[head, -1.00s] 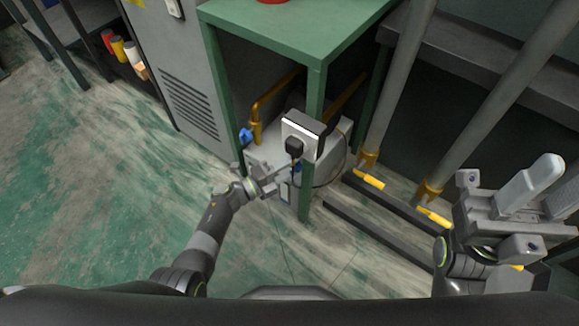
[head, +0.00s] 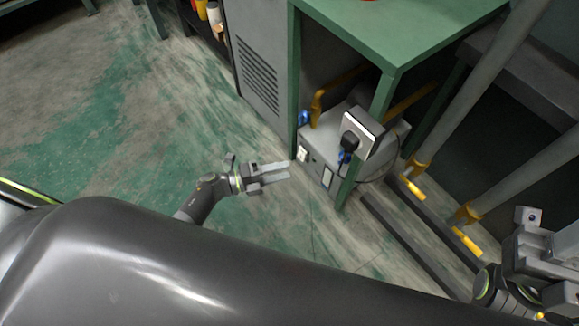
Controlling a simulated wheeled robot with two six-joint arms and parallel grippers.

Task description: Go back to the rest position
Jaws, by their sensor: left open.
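My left gripper (head: 276,174) is open and empty in the middle of the head view. Its two parallel fingers point right, toward a white machine (head: 320,150) under the green table, with a small gap between them and the machine. My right gripper (head: 553,240) is at the lower right, cut off by the picture edge; I cannot tell its jaw state.
A green table (head: 400,30) stands over the machine. A socket box with a black plug (head: 349,143) is on its leg. A grey cabinet (head: 250,60) is to the left. The green floor (head: 120,130) at left is clear.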

